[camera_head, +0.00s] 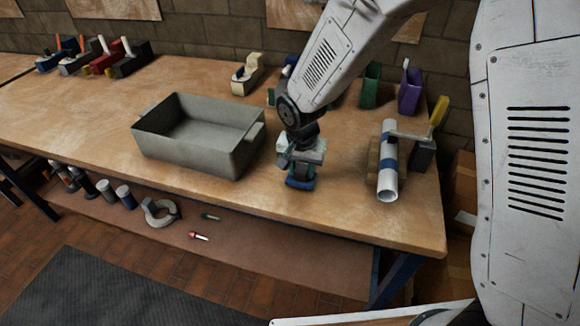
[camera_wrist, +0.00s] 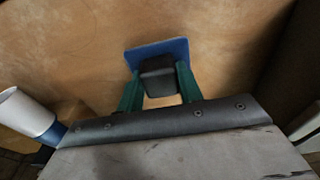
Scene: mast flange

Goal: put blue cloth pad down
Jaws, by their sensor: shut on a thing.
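My gripper (camera_head: 301,171) is at the front right of the workbench, pointing down. It is shut on the blue cloth pad (camera_head: 300,183), which shows below the fingers. In the wrist view the pad is a flat blue piece (camera_wrist: 146,50) with a dark grey block on it, and the green fingers (camera_wrist: 160,88) stand on both sides of that block. The pad is at or just above the wooden bench top (camera_head: 335,205); I cannot tell whether it touches. The fingers hide part of it.
A grey open bin (camera_head: 190,150) stands left of my gripper and looks empty. At right, a white tube with a blue band (camera_head: 388,170) lies on a wooden holder beside a clamp. Green and purple containers (camera_head: 410,92) and a tape dispenser (camera_head: 247,76) stand behind. Bench front edge is near.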

